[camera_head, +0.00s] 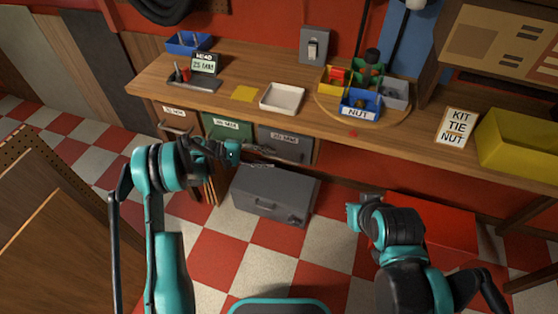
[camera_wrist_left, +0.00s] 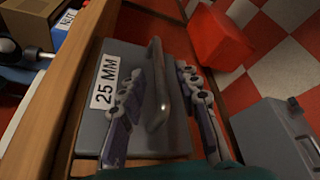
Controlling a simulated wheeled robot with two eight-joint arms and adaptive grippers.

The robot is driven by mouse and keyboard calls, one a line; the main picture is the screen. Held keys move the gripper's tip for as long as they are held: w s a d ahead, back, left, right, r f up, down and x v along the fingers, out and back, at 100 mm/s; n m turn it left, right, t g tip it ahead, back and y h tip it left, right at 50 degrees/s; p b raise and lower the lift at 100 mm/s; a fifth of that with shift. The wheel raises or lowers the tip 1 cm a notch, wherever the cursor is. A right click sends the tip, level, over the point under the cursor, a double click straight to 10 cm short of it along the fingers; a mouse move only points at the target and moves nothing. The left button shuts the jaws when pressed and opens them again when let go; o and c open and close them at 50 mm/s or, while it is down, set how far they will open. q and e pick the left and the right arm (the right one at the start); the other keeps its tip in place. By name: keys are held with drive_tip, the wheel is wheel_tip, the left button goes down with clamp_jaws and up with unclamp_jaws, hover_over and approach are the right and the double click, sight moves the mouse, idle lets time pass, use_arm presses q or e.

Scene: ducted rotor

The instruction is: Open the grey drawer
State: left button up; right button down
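The grey drawer (camera_head: 292,147) sits under the wooden workbench, right of the green drawer, and looks shut. In the left wrist view its grey front (camera_wrist_left: 92,130) carries a "25 MM" label and a metal bar handle (camera_wrist_left: 158,85). My left gripper (camera_head: 269,158) is at the drawer front. In the left wrist view its two fingers (camera_wrist_left: 163,105) are apart, one on each side of the handle, with visible gaps. I cannot see firm contact. My right arm is at the lower right of the head view; its gripper fingers do not show.
A green drawer (camera_head: 227,127) and a white-labelled wooden drawer (camera_head: 174,121) are to the left. A grey metal box (camera_head: 275,194) stands on the floor below the drawer, and a red box (camera_head: 440,222) is further right. A white tray (camera_head: 283,97) and bins sit on the bench (camera_head: 225,88).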

sight(275, 158)
use_arm(q)
drive_tip(key=b+x, duration=0.1)
drive_tip(key=x, duration=0.3)
drive_tip(key=shift+d, duration=0.2)
clamp_jaws()
drive_tip(key=shift+f, duration=0.1)
